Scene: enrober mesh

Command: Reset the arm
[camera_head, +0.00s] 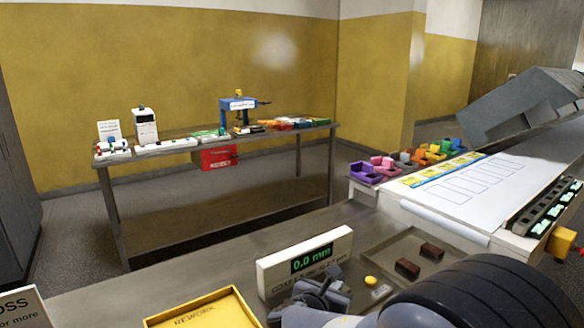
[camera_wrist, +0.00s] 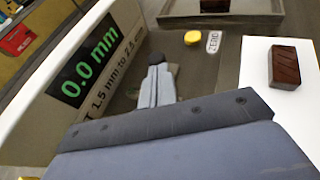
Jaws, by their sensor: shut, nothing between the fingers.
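My gripper (camera_head: 322,283) is at the bottom centre of the head view, in front of the white gauge display. In the wrist view its grey-blue fingers (camera_wrist: 157,72) are together with nothing between them. They point toward the steel bench, beside the gauge. My dark, rounded arm fills the lower right of the head view and hides part of the bench. Two dark brown chocolates (camera_head: 407,268) (camera_head: 432,250) lie in a shallow metal tray (camera_head: 393,247) right of the gauge. In the wrist view, a brown chocolate (camera_wrist: 285,64) lies on a white surface (camera_wrist: 257,75).
The gauge display (camera_head: 307,262) reads 0.0 mm and stands close to my gripper. A yellow REWORK tray (camera_head: 157,319) is at the front left. A yellow button (camera_head: 370,280) is on the bench. A white board (camera_head: 465,190) and coloured bins (camera_head: 375,170) stand right. A side table (camera_head: 225,201) stands behind.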

